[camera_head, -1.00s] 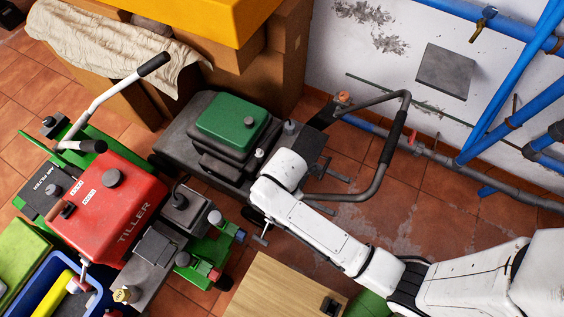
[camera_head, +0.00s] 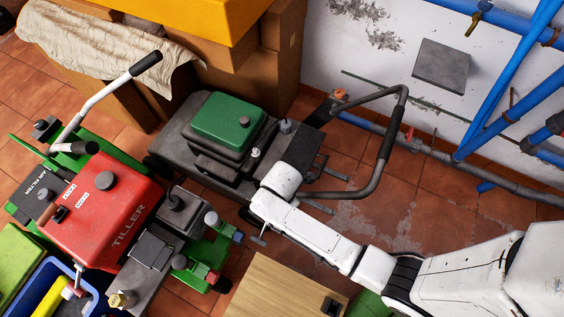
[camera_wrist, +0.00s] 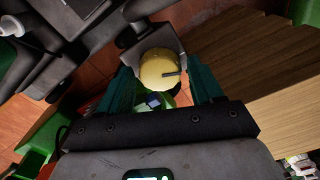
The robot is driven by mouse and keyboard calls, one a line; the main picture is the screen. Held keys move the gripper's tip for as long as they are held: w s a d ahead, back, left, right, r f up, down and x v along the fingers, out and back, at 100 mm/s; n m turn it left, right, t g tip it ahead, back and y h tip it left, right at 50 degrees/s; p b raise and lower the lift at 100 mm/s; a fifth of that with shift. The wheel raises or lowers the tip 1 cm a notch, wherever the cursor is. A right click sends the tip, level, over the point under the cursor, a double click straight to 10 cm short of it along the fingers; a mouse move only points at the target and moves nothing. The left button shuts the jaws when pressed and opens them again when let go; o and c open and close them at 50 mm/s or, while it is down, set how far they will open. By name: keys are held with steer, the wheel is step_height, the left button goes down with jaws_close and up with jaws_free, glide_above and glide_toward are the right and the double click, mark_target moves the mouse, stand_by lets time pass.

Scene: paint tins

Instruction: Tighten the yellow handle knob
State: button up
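The yellow knob (camera_wrist: 158,70) shows in the wrist view as a round, dull yellow cap against a grey part. A small dark bar lies at its right side. My gripper (camera_wrist: 158,78) has two teal fingers, spread apart, one on each side of the knob. The fingers look open; I cannot tell whether either touches it. In the head view my white arm reaches in from the right and ends over the machine with the green cover (camera_head: 228,122). My fingers and the knob cannot be made out there.
A red tiller (camera_head: 108,210) stands at the left. A wooden board (camera_head: 275,290) lies at the bottom, and also at the right in the wrist view (camera_wrist: 245,60). A black-gripped handlebar (camera_head: 388,142) arches close beside my arm. Blue pipes (camera_head: 500,120) line the wall.

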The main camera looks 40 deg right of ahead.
steer(key=c, duration=0.8)
steer(key=shift+o, duration=0.2)
steer(key=shift+r+m, duration=0.1)
steer(key=shift+m, duration=0.2)
steer(key=m+p, duration=0.3)
steer(key=shift+r, duration=0.1)
steer(key=m+p, duration=0.2)
steer(key=m, duration=0.3)
steer(key=shift+m+p, duration=0.35)
steer(key=shift+m, duration=0.05)
steer(key=m+p, duration=0.1)
steer(key=m, duration=0.4)
steer(key=shift+p, duration=0.3)
steer(key=m, duration=0.5)
steer(key=shift+f+p, duration=0.2)
steer(key=shift+p, duration=0.2)
